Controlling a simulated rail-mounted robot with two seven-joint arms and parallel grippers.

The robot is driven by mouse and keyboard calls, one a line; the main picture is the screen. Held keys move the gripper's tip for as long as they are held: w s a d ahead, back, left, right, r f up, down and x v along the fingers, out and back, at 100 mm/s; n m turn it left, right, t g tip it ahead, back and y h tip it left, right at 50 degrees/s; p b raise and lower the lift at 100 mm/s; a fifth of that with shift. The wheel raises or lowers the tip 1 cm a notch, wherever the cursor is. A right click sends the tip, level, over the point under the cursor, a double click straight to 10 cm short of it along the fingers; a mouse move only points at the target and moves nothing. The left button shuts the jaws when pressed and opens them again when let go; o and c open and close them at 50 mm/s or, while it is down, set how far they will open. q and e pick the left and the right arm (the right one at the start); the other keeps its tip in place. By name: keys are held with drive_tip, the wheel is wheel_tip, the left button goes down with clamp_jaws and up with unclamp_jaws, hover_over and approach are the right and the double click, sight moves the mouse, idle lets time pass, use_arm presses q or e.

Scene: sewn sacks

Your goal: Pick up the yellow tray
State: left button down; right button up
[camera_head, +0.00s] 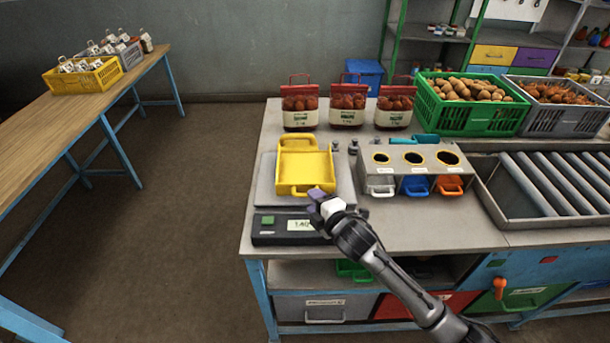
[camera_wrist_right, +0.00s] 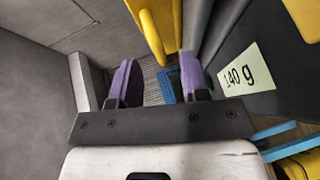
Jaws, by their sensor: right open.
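The yellow tray (camera_head: 304,166) sits on the scale (camera_head: 262,190) at the near left of the workbench. It has a handle at its front and another at its back. My right gripper (camera_head: 317,194) is at the tray's front handle, near its right end. In the right wrist view the purple fingers (camera_wrist_right: 158,82) stand apart. A yellow part (camera_wrist_right: 152,28), likely of the tray, shows just beyond them. I cannot tell whether the fingers touch it. My left gripper is not in view.
The scale's display (camera_head: 299,225) reads 140 g. A grey stand (camera_head: 415,170) with three holes is right of the scale. Green (camera_head: 468,118) and grey (camera_head: 545,122) crates and a roller bed (camera_head: 550,185) are farther right.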

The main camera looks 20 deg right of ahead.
drive_tip(key=shift+x, duration=1.2)
clamp_jaws()
